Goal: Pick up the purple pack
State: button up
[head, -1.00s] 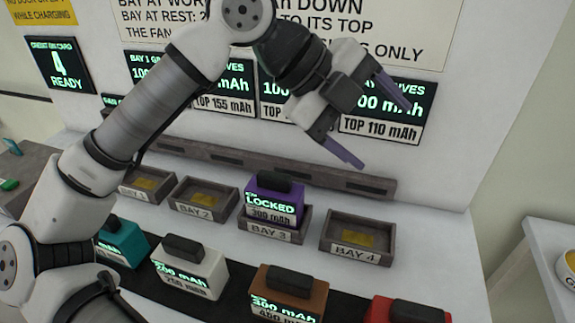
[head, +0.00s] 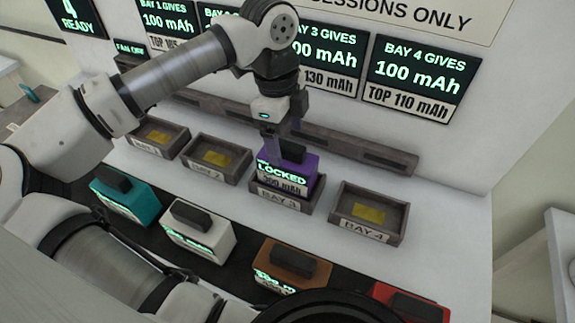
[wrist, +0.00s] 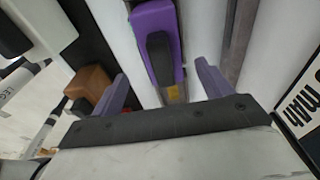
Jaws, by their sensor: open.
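The purple pack (head: 304,171) sits in the Bay 3 tray (head: 284,203); its screen reads LOCKED. It has a dark handle (head: 293,151) on top. My gripper (head: 284,137) is open and points down just above the pack, partly covering its back left. In the wrist view, the purple pack (wrist: 155,18) and its dark handle (wrist: 160,58) show ahead, between the lines of my two open fingers (wrist: 162,70). The fingers hold nothing, and I cannot tell the exact gap to the handle.
Empty trays Bay 2 (head: 215,160) and Bay 4 (head: 367,213) flank it. Teal (head: 126,198), white (head: 198,231), orange (head: 290,264) and red (head: 408,303) packs stand on a dark strip in front. A grey rail (head: 345,147) and the sign wall lie behind.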

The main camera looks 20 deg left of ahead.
aim_at(287, 144)
jog(key=shift+w+d+f+p, duration=0.15)
jog(key=shift+f+p, duration=0.45)
jog(key=shift+f, duration=0.75)
jog(key=shift+w+d+f+p, duration=0.1)
jog(key=shift+f+p, duration=0.45)
jog(key=shift+f, duration=0.75)
grip_shut()
